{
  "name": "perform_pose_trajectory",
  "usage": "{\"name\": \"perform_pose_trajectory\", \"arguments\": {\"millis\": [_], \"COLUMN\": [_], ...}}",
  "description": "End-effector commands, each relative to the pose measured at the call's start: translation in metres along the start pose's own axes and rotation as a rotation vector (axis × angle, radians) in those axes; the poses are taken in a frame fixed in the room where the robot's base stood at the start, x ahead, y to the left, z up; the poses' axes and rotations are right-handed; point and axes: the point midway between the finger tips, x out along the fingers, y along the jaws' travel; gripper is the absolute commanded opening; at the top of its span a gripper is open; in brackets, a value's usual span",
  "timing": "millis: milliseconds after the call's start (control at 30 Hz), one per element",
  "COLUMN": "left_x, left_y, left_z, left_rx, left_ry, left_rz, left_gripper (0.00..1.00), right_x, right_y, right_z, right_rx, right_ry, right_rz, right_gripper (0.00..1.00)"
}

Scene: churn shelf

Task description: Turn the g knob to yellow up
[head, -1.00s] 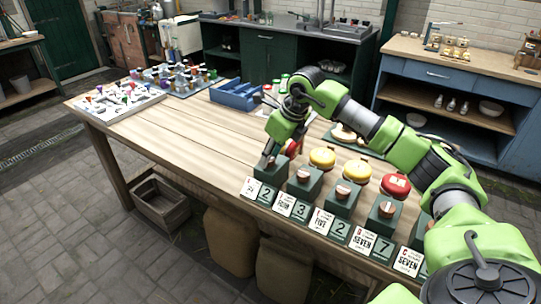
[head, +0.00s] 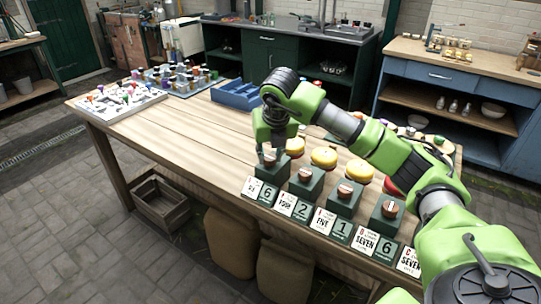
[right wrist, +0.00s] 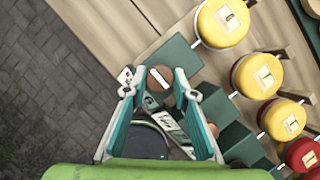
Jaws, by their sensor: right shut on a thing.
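My right gripper (head: 269,156) points down at the leftmost knob of a row. In the right wrist view, its fingertips (right wrist: 158,82) are on either side of this round brown knob (right wrist: 160,73) with a pale bar, and it is shut on it. The knob sits on a green block (head: 272,176) and is mostly hidden in the head view. I cannot read which card letter is g. Behind this block, a yellow-topped round piece (head: 294,146) stands, and it also shows in the right wrist view (right wrist: 222,22). My left gripper is not in view.
More green blocks with brown knobs (head: 305,174) run to the right, with number cards (head: 293,206) along the front edge. Yellow tops (head: 323,157) and a red top (right wrist: 303,155) stand behind them. A blue tray (head: 236,94) lies farther back. The table's left middle is clear.

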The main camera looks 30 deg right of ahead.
Motion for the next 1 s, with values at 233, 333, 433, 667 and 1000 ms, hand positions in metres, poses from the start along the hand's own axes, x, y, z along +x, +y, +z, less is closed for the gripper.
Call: {"name": "perform_pose_trajectory", "arguments": {"millis": [233, 333, 433, 667, 1000], "left_x": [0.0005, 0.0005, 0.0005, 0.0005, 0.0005], "left_y": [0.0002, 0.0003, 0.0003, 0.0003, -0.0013], "left_z": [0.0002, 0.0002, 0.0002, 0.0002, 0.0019], "left_rx": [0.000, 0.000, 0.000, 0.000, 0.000], "left_ry": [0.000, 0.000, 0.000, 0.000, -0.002], "left_rz": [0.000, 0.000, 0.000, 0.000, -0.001], "left_gripper": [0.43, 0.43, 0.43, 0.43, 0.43], "right_x": [-0.0004, -0.0003, -0.0003, -0.0002, -0.0032], "right_y": [0.0001, 0.0000, -0.0001, -0.0001, 0.0001], "right_z": [0.0005, 0.0005, 0.0005, 0.0004, 0.0005], "right_rx": [0.026, 0.026, 0.026, 0.026, 0.024], "right_ry": [-0.001, -0.001, -0.001, 0.000, -0.001], "right_rz": [-0.009, -0.010, -0.010, -0.010, -0.009], "right_gripper": [0.04, 0.04, 0.04, 0.42, 0.42]}}
